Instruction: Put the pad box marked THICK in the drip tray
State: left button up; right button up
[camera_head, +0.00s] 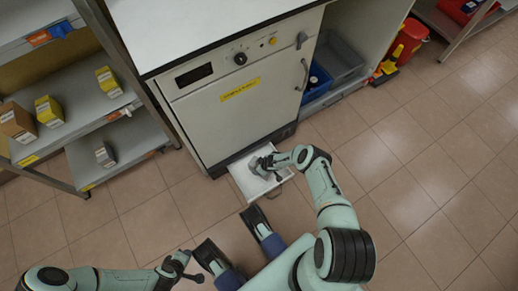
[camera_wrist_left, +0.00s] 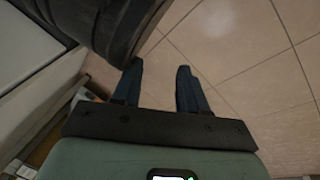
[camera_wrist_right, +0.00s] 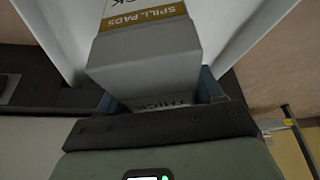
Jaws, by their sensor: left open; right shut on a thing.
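The grey pad box (camera_wrist_right: 145,55) has a brown label reading SPILL PADS and part of the word THICK. My right gripper (camera_wrist_right: 158,92) is shut on it. In the head view this box (camera_head: 259,166) and my right gripper (camera_head: 272,160) are over the white drip tray (camera_head: 250,186), which sticks out at the foot of the cabinet. In the right wrist view the tray's white walls (camera_wrist_right: 240,30) lie on both sides of the box. I cannot tell whether the box touches the tray's bottom. My left gripper (camera_wrist_left: 158,88) is open and empty, low at the front left.
A white cabinet (camera_head: 240,100) with a yellow label stands behind the tray. Shelves at the left hold yellow boxes (camera_head: 48,111), a brown box (camera_head: 17,122) and another grey box (camera_head: 105,155). A grey crate (camera_head: 342,62) and a red bucket (camera_head: 412,33) stand back right. The right floor is clear.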

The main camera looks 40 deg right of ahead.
notch_tip(320, 180, down, 3)
jog(key=shift+r+b, duration=0.1)
jog(key=shift+b, duration=0.8)
pick_arm(q)
jog(key=s+f+g, duration=0.2)
jog(key=s+f, duration=0.1)
jog(key=s, duration=0.1)
jog(key=shift+s+a+f, duration=0.35)
jog(key=shift+f, duration=0.05)
jog(key=shift+s+f, duration=0.1)
pick_arm(e)
jog(key=shift+f, duration=0.25)
jog(key=o, duration=1.1)
pick_arm(q)
jog(key=shift+s, duration=0.15)
pick_arm(e)
jog(key=shift+o, duration=0.2)
